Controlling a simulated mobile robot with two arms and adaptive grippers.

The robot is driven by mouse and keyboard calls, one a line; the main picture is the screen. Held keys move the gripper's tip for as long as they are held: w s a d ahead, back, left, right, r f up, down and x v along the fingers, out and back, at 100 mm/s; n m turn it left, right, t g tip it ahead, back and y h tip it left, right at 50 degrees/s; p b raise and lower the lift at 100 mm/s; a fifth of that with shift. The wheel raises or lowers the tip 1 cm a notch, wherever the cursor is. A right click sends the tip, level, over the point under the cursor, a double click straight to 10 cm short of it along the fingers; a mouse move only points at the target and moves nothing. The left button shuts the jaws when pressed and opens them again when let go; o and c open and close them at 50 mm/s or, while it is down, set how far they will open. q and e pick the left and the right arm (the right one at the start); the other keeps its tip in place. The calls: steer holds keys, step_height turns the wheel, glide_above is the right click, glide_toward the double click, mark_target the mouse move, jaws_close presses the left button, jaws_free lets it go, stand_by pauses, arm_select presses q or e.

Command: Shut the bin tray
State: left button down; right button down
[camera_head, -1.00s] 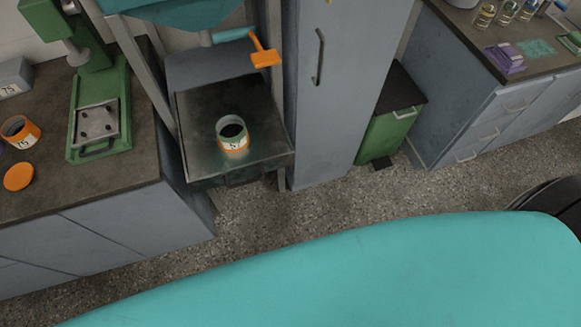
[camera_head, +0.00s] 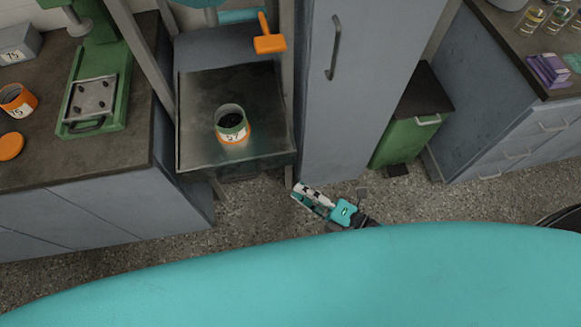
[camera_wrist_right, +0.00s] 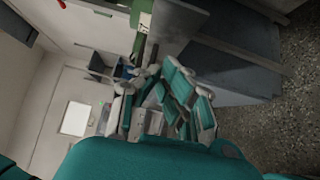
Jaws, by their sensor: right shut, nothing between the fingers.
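The bin tray (camera_head: 190,150) is a dark metal tray that sticks out between the legs of a grey frame in the head view. A jar (camera_head: 231,124) with an orange band and a white label stands upright on it, with dark material inside. My right gripper (camera_head: 303,194) is shut and empty, to the right of and below the tray's front right corner in the picture, apart from it. The right wrist view shows its teal and grey fingers (camera_wrist_right: 170,105). My left gripper is not in view.
An orange handle (camera_head: 269,43) hangs above the tray's back right. A tall grey cabinet (camera_head: 345,90) stands right of the tray, then a green bin (camera_head: 408,130). A bench (camera_head: 60,165) with a green press stands left. Speckled floor is clear in front.

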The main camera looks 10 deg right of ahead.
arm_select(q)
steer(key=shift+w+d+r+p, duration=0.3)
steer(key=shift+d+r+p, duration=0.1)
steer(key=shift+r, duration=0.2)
arm_select(e)
steer(key=shift+w+a, duration=0.35)
steer(key=shift+w, duration=0.7)
steer(key=shift+w+a, duration=0.4)
steer(key=shift+w, duration=0.65)
steer(key=shift+w+a, duration=0.35)
steer(key=shift+w, duration=0.7)
